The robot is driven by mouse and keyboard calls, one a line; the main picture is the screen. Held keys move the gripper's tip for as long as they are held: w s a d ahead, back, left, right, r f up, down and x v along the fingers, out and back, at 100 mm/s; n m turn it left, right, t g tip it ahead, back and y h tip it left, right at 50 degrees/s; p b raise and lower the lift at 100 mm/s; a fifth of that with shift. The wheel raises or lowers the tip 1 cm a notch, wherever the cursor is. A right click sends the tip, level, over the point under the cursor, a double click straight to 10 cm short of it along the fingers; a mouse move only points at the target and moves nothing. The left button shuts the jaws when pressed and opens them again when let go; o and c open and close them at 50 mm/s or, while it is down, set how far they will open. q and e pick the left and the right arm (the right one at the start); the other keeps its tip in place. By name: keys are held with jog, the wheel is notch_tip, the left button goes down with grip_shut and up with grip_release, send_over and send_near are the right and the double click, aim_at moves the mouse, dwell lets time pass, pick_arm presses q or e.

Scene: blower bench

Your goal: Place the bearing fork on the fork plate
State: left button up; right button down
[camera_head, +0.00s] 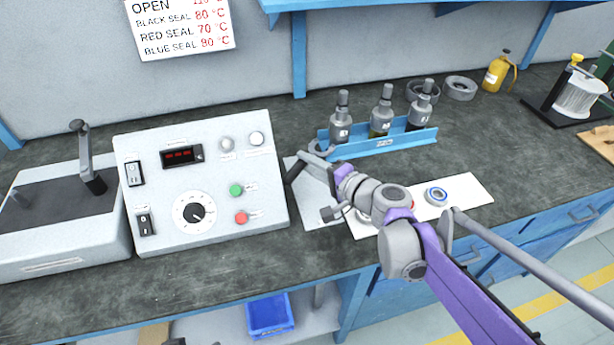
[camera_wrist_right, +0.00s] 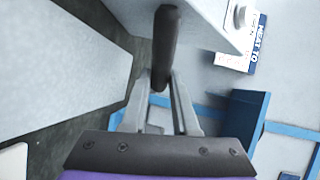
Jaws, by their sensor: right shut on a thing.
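The bearing fork shows in the head view as a dark handle (camera_head: 293,172) beside the control box, with a grey curved piece near the bottle rack that may be its head. My right gripper (camera_head: 306,159) is shut on the dark handle, which also stands between the fingers in the right wrist view (camera_wrist_right: 166,45). A pale grey plate (camera_head: 317,205), likely the fork plate, lies flat on the bench below the gripper, partly covered by my right arm. I cannot tell the exact gap between fork and plate.
The control box (camera_head: 200,180) stands close to the left of the gripper. A blue rack (camera_head: 385,144) with dark bottles is behind it. A white mat (camera_head: 470,195) bearing a blue-edged ring (camera_head: 436,196) lies right, partly under my arm. Bench room is clear at back left.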

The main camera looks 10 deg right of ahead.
aim_at(308, 185)
jog(key=shift+f+b, duration=0.65)
jog(key=shift+f, duration=1.2)
jog(key=shift+f, duration=0.15)
jog(key=c, duration=1)
grip_release()
jog(key=shift+o, duration=0.2)
jog(key=shift+r, duration=0.2)
jog(key=p+v, duration=0.2)
jog(key=v, duration=1)
jog(key=shift+f+p, duration=0.15)
jog(key=shift+p, duration=0.15)
